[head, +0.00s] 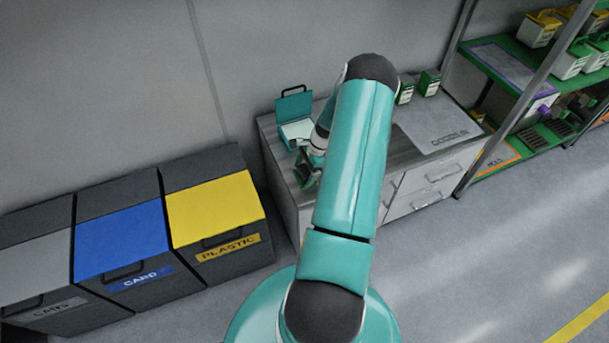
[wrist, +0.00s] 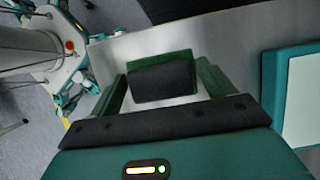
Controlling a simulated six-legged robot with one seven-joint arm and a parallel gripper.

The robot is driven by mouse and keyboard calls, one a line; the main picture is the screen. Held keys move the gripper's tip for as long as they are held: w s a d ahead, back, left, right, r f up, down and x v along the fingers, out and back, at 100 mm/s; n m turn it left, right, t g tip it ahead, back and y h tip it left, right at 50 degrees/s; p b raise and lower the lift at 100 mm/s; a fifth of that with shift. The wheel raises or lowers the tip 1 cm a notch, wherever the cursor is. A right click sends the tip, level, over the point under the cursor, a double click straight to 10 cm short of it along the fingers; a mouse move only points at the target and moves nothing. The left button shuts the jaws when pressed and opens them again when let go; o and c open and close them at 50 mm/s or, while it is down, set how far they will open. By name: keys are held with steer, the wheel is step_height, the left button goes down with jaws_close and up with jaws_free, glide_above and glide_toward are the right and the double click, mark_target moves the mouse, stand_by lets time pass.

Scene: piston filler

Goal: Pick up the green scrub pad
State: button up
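A small block with a dark top and green edges, which looks like the green scrub pad (wrist: 162,80), lies on the pale metal counter in the wrist view. My gripper (wrist: 163,78) is over it, with one green finger on either side of the pad. The fingers are spread apart, and I cannot tell whether they touch its sides. In the head view my gripper (head: 306,170) is low over the left end of the counter. The pad cannot be made out clearly there.
An open teal case (head: 295,128) stands on the counter beside my gripper; its edge shows in the wrist view (wrist: 276,90). Green-and-white cartons (head: 428,83) stand behind my arm. A grey mat (head: 435,122) lies to the right. Bins (head: 215,210) stand left of the counter.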

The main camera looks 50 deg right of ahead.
mark_target(301, 171)
steer(key=shift+c, duration=0.8)
steer(key=shift+r, duration=0.5)
step_height(301, 171, up, 2)
steer(key=shift+r, duration=0.2)
steer(key=s+r, duration=0.9)
steer(key=s, duration=0.5)
steer(key=shift+a+r, duration=0.3)
steer(key=shift+a, duration=0.05)
